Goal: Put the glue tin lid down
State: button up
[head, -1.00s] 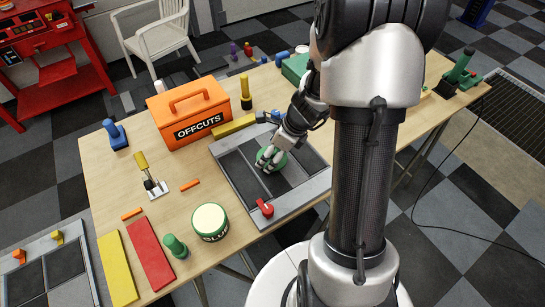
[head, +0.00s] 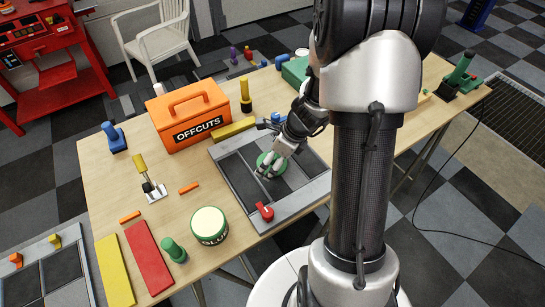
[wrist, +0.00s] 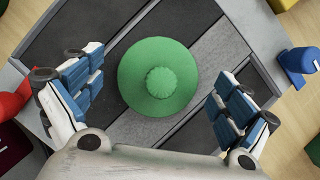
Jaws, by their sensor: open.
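The green round glue tin lid (wrist: 158,78) with its central knob lies on the dark-panelled grey tray in the wrist view. It also shows in the head view (head: 266,160), partly hidden by my gripper. My gripper (wrist: 152,100) is open, with one finger on each side of the lid and a gap to both. In the head view my gripper (head: 270,170) is just above the lid. The glue tin (head: 209,226), green with a cream top, stands on the table left of the tray.
The grey tray (head: 303,203) has a red knob (head: 264,211) at its front edge. An orange OFFCUTS box (head: 190,117) stands behind it to the left. A green peg (head: 173,250), red board (head: 149,257) and yellow board (head: 115,270) occupy the front left.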

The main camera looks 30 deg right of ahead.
jog(key=shift+r, duration=0.25)
jog(key=p+v, duration=0.6)
jog(key=v, duration=0.6)
jog(key=s+a+r+n, duration=0.3)
jog(key=a+r+n, duration=0.3)
jog(key=n, duration=0.2)
jog(key=s+a+r+n, duration=0.3)
jog(key=a+r+n, duration=0.3)
jog(key=r+n, duration=0.1)
jog(key=s+a+r+n+h, duration=0.1)
jog(key=s+r+n, duration=0.1)
jog(key=s+n, duration=0.3)
jog(key=s+a+r+n+t+h, duration=0.1)
jog(key=s+a+r+n, duration=0.1)
jog(key=s+n, duration=0.3)
jog(key=n, duration=0.3)
jog(key=shift+r+n+h, duration=0.3)
jog(key=shift+r+n, duration=0.05)
jog(key=shift+n, duration=0.05)
jog(key=shift+w+a, duration=0.1)
